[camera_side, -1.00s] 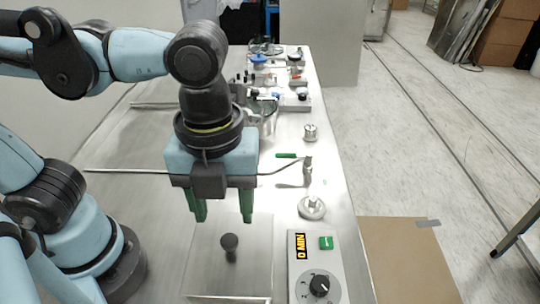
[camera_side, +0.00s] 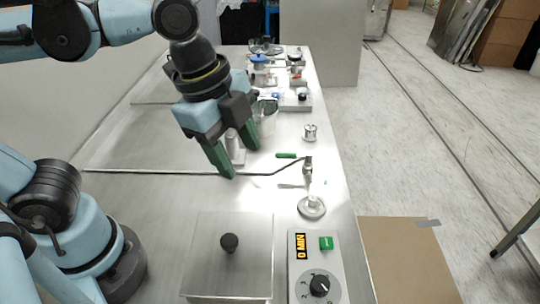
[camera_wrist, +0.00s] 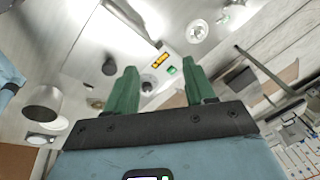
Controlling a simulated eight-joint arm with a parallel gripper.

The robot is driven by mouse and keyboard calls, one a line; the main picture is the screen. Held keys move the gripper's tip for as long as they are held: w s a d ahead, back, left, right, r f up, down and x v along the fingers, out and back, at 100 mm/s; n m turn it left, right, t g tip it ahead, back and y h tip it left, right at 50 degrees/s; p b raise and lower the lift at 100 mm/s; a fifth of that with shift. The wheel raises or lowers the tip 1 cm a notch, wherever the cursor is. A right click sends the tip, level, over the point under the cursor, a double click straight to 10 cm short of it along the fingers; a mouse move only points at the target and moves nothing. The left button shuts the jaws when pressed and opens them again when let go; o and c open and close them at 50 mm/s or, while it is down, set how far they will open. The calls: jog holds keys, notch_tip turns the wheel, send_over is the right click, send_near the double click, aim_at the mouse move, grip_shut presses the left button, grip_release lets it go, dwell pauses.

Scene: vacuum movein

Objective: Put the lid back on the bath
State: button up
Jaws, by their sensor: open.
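The square metal lid (camera_side: 210,265) with a black knob (camera_side: 229,242) lies flat over the bath at the front of the bench. The bath's inside is hidden, and I cannot tell how exactly the lid is seated. The knob also shows in the wrist view (camera_wrist: 109,66), left of my fingers. My gripper (camera_side: 240,160) is tilted above the bench, behind and well clear of the lid. Its green fingers are apart with nothing between them, as the wrist view also shows (camera_wrist: 162,72).
A control panel (camera_side: 303,270) with a dial and green button stands right of the lid. A round metal piece (camera_side: 311,207) and a small metal weight (camera_side: 310,132) sit near the right edge. A metal pot (camera_side: 266,120) and several small items stand farther back.

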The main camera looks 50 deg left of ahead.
jog(key=w+a+f+n+t, duration=0.2)
jog(key=a+n, duration=0.3)
jog(key=n, duration=0.3)
jog(key=w+a+f+n+t+y, duration=0.1)
jog(key=w+a+f+n+t, duration=0.1)
jog(key=a+n, duration=0.4)
jog(key=shift+w+a+f+n+t, duration=0.35)
jog(key=shift+f+n, duration=0.4)
jog(key=shift+n, duration=0.15)
